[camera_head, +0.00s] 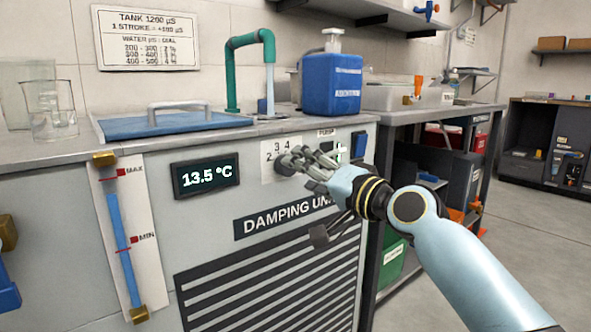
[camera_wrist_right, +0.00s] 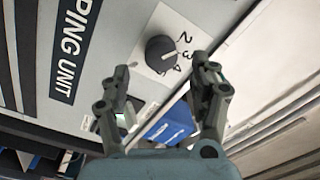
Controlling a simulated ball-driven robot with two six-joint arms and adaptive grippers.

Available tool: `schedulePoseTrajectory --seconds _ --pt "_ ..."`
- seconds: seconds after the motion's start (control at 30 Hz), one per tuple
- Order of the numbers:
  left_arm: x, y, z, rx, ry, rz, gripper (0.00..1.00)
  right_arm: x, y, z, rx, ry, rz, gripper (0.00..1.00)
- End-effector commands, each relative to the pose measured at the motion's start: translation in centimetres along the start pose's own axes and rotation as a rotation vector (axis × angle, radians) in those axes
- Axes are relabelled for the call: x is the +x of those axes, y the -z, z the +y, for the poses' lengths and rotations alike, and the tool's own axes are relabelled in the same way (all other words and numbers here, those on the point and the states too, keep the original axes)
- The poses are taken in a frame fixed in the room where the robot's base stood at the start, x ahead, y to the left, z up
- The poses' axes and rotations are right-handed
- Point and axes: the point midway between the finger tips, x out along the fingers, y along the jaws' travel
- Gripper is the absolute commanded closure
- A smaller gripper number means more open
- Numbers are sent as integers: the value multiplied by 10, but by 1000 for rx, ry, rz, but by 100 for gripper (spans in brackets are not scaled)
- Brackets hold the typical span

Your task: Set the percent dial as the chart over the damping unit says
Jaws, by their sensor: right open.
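The percent dial is a dark round knob (camera_wrist_right: 160,48) on a white plate with numerals, of which 2, 3 and 4 show in the right wrist view. The chart (camera_head: 146,38) hangs on the wall above the damping unit (camera_head: 220,248). It pairs 200-300 with 2 %, 300-400 with 3 %, 400-500 with 4 %. My left gripper is out of view.
A temperature display (camera_head: 206,176) reads 13.5 °C. Right of the dial are a pump label and a blue switch (camera_head: 358,145). A blue canister (camera_head: 331,85), a green pipe (camera_head: 238,72), a blue lid (camera_head: 175,122) and glass beakers (camera_head: 52,115) stand on top. Open floor lies right.

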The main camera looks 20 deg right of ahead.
Motion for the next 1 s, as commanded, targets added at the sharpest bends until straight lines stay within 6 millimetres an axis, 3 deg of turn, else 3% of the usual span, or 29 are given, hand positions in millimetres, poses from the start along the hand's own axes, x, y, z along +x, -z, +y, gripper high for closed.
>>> schedulePoseTrajectory --seconds 0.2,0.4,1.0 --pt "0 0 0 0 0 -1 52 -50 -1 1 -4 -3 -4 37" --pt "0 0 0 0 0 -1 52 -76 -1 1 -2 -3 -3 37" --pt "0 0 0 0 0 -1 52 -82 -2 1 2 -2 -3 37"
